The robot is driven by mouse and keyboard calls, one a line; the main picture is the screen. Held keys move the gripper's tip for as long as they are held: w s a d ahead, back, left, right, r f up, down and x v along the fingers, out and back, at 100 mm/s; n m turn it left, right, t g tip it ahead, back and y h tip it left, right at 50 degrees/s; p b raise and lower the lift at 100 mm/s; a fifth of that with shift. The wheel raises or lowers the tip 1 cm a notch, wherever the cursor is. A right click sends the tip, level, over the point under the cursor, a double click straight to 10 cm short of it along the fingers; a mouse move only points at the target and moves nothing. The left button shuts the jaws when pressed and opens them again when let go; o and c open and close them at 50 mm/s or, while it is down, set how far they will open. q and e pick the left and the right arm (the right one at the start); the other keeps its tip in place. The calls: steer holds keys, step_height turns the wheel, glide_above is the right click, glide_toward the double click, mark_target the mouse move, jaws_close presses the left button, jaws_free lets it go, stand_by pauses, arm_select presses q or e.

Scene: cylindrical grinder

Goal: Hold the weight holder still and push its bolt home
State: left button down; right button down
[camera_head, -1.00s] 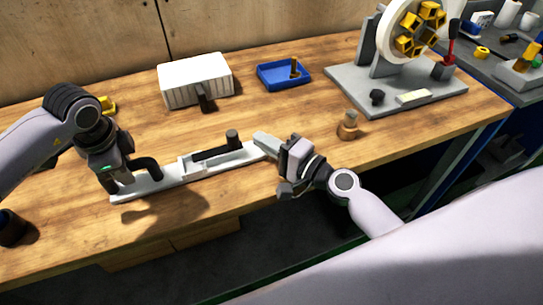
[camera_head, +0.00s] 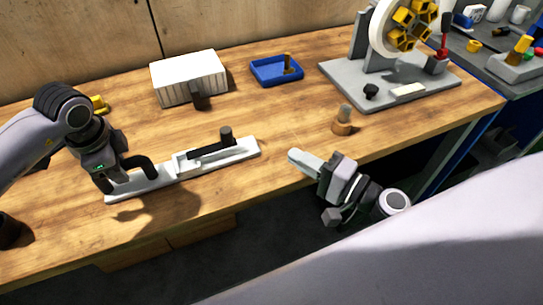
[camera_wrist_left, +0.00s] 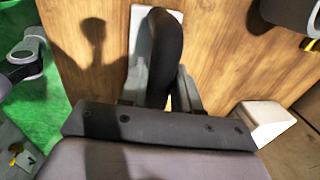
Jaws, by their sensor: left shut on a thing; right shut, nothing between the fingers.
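The weight holder (camera_head: 243,151) is a long light-grey bar lying flat on the wooden table. A black curved handle (camera_head: 146,165) rises at its left end. Its black bolt (camera_head: 208,152) lies along the bar right of the middle, with an upright knob (camera_head: 226,136). My left gripper (camera_head: 118,184) is shut on the handle; in the left wrist view the black handle (camera_wrist_left: 165,50) stands between the fingers, hiding most of the bar. My right gripper (camera_head: 297,157) is shut and empty, to the right of the bar's right end and apart from it, near the table's front edge.
A white ribbed box (camera_head: 188,77) and a blue tray (camera_head: 278,72) stand behind the bar. A small brown and metal piece (camera_head: 343,121) stands at the right, before a grey machine base (camera_head: 430,82) with a wheel. The table between bar and box is clear.

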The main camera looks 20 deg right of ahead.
arm_select(q)
steer(key=c, duration=0.7)
jaws_free()
steer(key=r, duration=0.4)
steer(key=s+r, duration=0.1)
steer(key=r, duration=0.3)
steer(key=s+r, duration=0.1)
steer(key=r, duration=0.3)
steer(key=shift+s, duration=0.2)
steer(key=shift+f, duration=0.15)
